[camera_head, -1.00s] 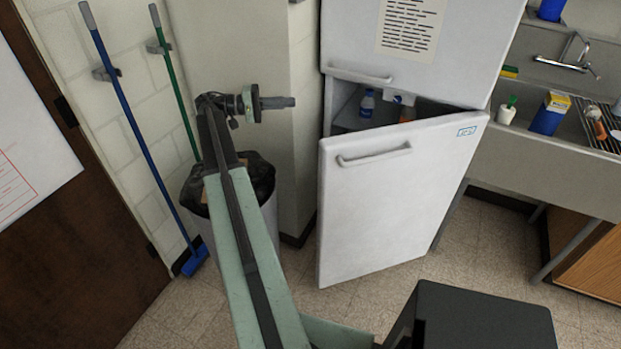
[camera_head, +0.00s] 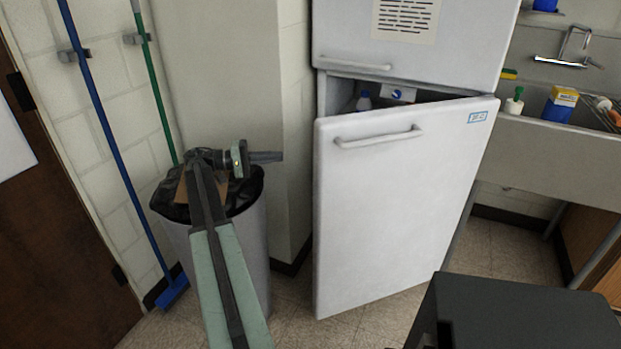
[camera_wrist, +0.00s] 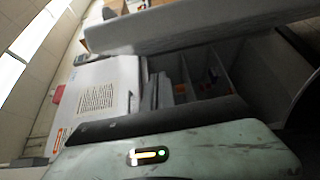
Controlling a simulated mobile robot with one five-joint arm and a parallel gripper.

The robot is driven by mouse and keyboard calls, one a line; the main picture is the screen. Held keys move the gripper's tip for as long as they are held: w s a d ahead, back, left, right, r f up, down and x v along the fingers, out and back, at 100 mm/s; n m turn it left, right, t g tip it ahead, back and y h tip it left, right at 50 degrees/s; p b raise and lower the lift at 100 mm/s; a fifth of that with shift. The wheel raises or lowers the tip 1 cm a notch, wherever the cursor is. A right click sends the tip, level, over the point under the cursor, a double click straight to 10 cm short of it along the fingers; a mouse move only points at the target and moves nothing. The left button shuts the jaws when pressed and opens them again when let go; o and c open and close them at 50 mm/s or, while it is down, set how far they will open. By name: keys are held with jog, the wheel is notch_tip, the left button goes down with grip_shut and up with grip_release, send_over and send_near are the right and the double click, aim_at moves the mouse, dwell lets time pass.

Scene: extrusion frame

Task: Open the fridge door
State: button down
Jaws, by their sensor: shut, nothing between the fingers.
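The white fridge's lower door (camera_head: 400,205) stands ajar, its left edge swung out toward me. Its horizontal handle (camera_head: 380,137) is near the top left. Through the gap above the door I see part of the interior, with a bottle (camera_head: 364,102). My gripper (camera_head: 276,157) is shut and empty, left of the door's edge, pointing right, and not on the handle. In the wrist view the tilted interior shelves (camera_wrist: 195,85) show, with a pale panel (camera_wrist: 200,27), which looks like the door, above them.
A trash bin with a black bag (camera_head: 255,235) stands below my gripper. A blue broom (camera_head: 110,170) and a green pole (camera_head: 155,90) lean on the left wall. The upper fridge door (camera_head: 340,30) is shut. A sink (camera_head: 560,150) is at right.

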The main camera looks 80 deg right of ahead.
jog(key=s, duration=1.1)
jog(key=shift+s, duration=0.35)
